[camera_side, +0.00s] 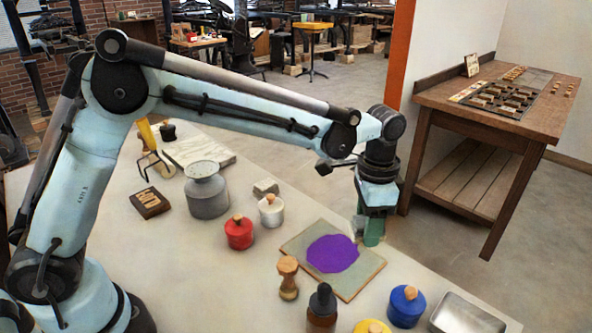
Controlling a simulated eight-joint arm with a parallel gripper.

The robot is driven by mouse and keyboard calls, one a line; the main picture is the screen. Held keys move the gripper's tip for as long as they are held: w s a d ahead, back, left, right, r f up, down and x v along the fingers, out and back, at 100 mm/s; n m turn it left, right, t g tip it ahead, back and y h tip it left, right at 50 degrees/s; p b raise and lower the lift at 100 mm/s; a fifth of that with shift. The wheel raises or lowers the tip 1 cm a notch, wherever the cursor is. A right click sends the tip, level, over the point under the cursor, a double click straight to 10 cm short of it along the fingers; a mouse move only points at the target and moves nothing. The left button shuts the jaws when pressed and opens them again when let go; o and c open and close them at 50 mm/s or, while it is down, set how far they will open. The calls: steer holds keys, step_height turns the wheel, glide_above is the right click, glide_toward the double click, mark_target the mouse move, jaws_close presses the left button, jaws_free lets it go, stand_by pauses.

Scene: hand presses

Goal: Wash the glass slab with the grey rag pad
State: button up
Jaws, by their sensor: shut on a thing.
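The glass slab (299,245) lies flat on the pale table, with a wide purple ink patch (332,254) over its middle. My gripper (374,222) points down at the slab's back right corner. It is shut on a small green thing (373,236); the fingers partly hide it, and I cannot tell whether it touches the slab or table. A small grey block (265,187), perhaps the rag pad, lies behind the white jar, away from my gripper.
Red (239,233), white (271,211) and blue (406,306) jars stand around the slab. A wooden-handled tool (288,278) and a dark bottle (322,308) stand close to its front left. A metal tray (468,315) is front right.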

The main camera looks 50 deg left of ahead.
mark_target(344, 275)
steer(key=shift+f, duration=2.75)
steer(key=shift+a+f, duration=0.55)
steer(key=shift+a, duration=0.1)
steer(key=shift+c, duration=0.3)
steer(key=shift+a, duration=4.5)
steer(key=shift+s+d, duration=0.25)
steer(key=shift+s, duration=0.8)
steer(key=shift+d, duration=4.95)
steer(key=shift+s+a, duration=0.2)
steer(key=shift+s, duration=0.8)
steer(key=shift+a, duration=4.95)
steer(key=shift+s, duration=0.75)
steer(key=shift+s+d, duration=0.1)
steer(key=shift+s, duration=0.2)
steer(key=shift+w+d, duration=0.1)
steer(key=shift+d, duration=4.95)
steer(key=shift+a+r, duration=0.1)
steer(key=shift+r, duration=4)
